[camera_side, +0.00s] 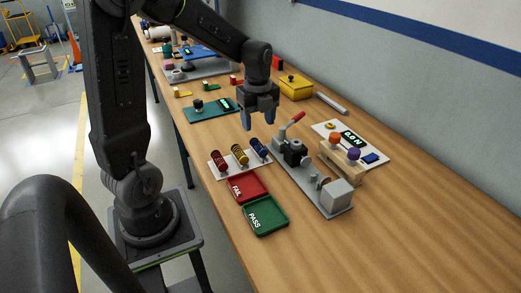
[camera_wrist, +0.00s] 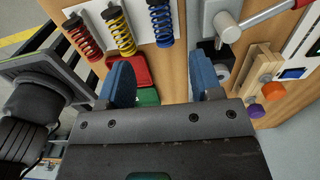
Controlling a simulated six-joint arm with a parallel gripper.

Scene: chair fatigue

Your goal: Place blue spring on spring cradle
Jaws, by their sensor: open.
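In the wrist view the blue spring (camera_wrist: 160,24) is at the top, beyond the fingers. My gripper (camera_side: 260,121) has blue fingers, is open and empty, and hangs above the bench behind the rack; it also shows in the wrist view (camera_wrist: 163,82). A grey test fixture (camera_side: 316,192) with a red-handled clamp stands right of the rack. I cannot clearly make out the spring cradle on it.
A red FAIL tray (camera_side: 248,188) and a green PASS tray (camera_side: 266,215) lie in front of the rack. A wooden block with orange and purple knobs (camera_side: 342,162) stands right of the fixture. A teal board (camera_side: 208,111) lies left of my gripper. The front bench is clear.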

